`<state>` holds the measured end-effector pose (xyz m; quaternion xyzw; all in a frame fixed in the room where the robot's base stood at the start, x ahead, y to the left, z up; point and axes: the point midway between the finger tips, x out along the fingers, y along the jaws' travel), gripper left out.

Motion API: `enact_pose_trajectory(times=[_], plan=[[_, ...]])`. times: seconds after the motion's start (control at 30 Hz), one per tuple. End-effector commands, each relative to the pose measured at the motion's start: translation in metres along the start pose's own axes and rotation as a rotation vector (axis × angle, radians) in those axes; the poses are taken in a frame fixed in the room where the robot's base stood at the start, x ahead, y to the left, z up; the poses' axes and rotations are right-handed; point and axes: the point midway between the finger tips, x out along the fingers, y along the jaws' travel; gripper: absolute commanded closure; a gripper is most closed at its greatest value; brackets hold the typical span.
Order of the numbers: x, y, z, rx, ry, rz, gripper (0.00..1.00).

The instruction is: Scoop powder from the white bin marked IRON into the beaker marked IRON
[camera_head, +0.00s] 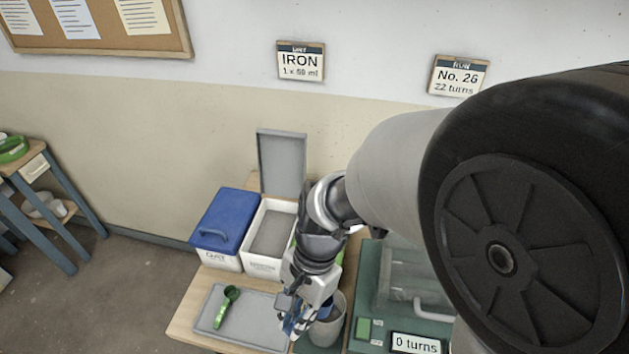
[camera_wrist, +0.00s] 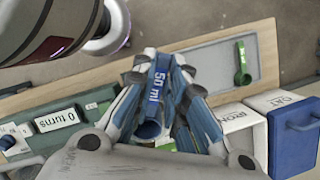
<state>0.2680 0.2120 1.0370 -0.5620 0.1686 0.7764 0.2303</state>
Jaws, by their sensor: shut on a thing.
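My gripper (camera_head: 300,318) is shut on a blue scoop marked 50 ml (camera_wrist: 158,88), above the right end of the grey tray. The scoop's round cup (camera_wrist: 148,130) shows between the fingers in the wrist view; I cannot tell whether it holds powder. The white bin (camera_head: 262,268) stands open behind the tray with grey powder (camera_head: 272,234) inside. Its label, partly covered in the wrist view (camera_wrist: 238,120), seems to read IRON. A grey cup-like beaker (camera_head: 328,322) stands just right of my gripper, partly hidden by it; no marking on it is readable.
A green scoop (camera_head: 223,308) lies on the grey tray (camera_head: 258,324). A blue-lidded bin (camera_head: 222,220) stands left of the white bin, whose grey lid (camera_head: 282,165) is raised. A green machine (camera_head: 372,290) with a "0 turns" display stands right. A wall sign (camera_head: 301,62) reads IRON, 1 x 50 ml.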

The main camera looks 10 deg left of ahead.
Motion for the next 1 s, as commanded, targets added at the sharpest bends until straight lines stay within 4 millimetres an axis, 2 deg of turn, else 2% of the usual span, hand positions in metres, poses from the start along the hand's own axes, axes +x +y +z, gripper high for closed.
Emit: enact_pose_trajectory(times=[0.47, 1.0], plan=[[-0.029, -0.001, -0.006, 0.002, -0.287, -0.005, 1.00], [-0.055, 0.000, -0.026, 0.001, -0.603, -0.002, 1.00]])
